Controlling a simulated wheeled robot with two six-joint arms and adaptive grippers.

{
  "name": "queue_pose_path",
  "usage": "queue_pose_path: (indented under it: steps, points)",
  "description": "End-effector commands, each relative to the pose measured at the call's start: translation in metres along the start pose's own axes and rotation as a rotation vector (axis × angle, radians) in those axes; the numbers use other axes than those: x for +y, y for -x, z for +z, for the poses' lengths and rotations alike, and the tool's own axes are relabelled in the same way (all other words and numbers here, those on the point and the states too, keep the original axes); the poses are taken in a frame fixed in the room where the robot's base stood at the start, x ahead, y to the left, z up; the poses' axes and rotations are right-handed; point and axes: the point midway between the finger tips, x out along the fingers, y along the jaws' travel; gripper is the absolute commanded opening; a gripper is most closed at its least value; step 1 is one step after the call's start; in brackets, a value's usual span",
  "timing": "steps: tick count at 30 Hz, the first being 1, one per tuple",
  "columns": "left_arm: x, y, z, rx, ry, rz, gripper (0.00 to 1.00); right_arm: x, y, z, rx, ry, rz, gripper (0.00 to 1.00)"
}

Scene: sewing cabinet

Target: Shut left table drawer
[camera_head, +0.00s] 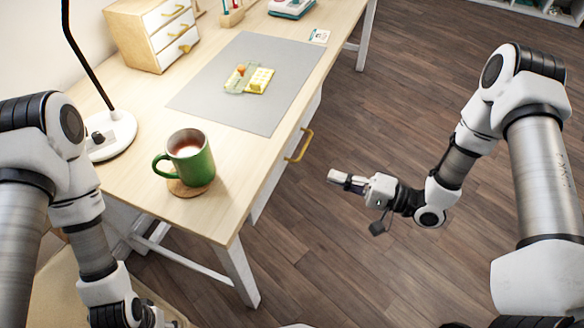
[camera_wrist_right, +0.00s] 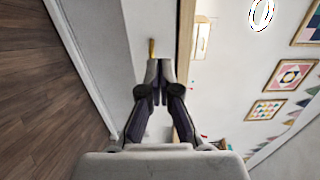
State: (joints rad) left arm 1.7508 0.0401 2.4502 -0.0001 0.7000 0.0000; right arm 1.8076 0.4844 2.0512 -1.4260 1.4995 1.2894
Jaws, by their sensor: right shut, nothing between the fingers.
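The table's drawer front (camera_head: 262,200) is white, below the wooden top's right edge, with a brass handle (camera_head: 300,145). The handle also shows in the right wrist view (camera_wrist_right: 151,48), just beyond my fingertips. I cannot tell clearly how far the drawer stands out from the table. My right gripper (camera_head: 334,177) is shut and empty, to the right of the handle and apart from it in the head view. Its closed fingers also show in the wrist view (camera_wrist_right: 154,72), pointing toward the drawer side. My left gripper (camera_head: 150,317) is mostly cut off at the bottom edge; its fingers do not show.
On the tabletop (camera_head: 135,178) stand a green mug (camera_head: 200,164) on a coaster, a lamp base (camera_head: 117,135), a grey mat (camera_head: 225,100) with small yellow items, and a small drawer box (camera_head: 135,40). The wooden floor (camera_head: 350,260) right of the table is clear.

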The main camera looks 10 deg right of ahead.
Motion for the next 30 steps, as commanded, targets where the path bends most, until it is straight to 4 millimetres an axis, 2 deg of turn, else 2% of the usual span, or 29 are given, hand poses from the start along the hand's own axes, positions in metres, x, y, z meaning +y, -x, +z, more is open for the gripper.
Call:
queue_pose_path:
  steps: [9,15,19,30]
  points:
    - [0.0,-0.007,0.0,-0.001,0.0,0.0,0.5,0.001,-0.071,0.002,-0.007,0.003,0.002,0.0]
    - [0.0,-0.008,0.0,-0.001,0.0,0.0,0.5,0.001,-0.105,0.001,-0.004,0.002,0.001,0.0]
    - [0.0,-0.008,0.0,-0.001,0.0,0.0,0.5,0.0,-0.114,0.001,-0.002,0.001,0.0,0.0]
    - [0.0,-0.009,0.0,-0.001,0.0,0.0,0.5,0.001,-0.118,0.0,-0.002,0.001,0.002,0.0]
